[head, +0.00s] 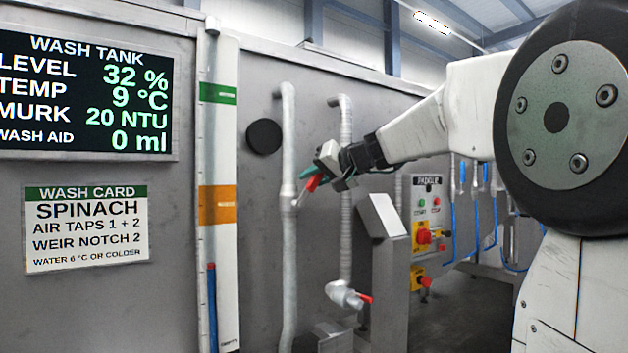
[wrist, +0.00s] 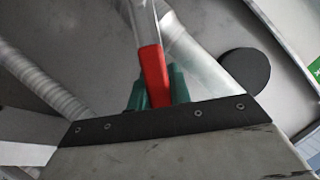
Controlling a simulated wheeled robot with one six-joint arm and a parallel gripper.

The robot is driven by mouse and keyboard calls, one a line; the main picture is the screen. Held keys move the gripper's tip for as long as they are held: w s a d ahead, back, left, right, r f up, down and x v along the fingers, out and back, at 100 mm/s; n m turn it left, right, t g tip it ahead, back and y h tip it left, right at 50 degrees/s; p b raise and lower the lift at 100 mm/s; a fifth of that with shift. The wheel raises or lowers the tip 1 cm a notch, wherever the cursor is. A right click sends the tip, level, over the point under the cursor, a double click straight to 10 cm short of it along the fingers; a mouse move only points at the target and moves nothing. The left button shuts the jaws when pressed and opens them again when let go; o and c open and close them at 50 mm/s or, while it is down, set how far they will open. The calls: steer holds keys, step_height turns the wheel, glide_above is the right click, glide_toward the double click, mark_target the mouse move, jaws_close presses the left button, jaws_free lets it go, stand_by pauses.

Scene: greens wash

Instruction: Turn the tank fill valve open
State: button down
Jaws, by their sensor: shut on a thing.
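A red-sleeved valve lever (head: 314,183) sits on the left pale pipe (head: 288,240) against the grey tank wall. My gripper (head: 325,172) is at this lever and shut on it. In the wrist view the red sleeve (wrist: 153,72) stands between my green fingertips (wrist: 158,92), and its bare metal stem runs on toward the pipe. In the head view the lever slants downward to the left from my gripper. The fingers hide part of the lever, and no label on the valve shows.
A second pipe on the right ends in another red-handled valve (head: 345,295). A black disc (head: 264,136) is on the wall left of my gripper. The wash tank display (head: 85,95) reads level 32 %. A paddle control post (head: 428,235) stands to the right.

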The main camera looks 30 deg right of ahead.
steer(key=c, duration=1.3)
jaws_free()
steer(key=shift+a+r, duration=0.1)
steer(key=shift+r, duration=0.05)
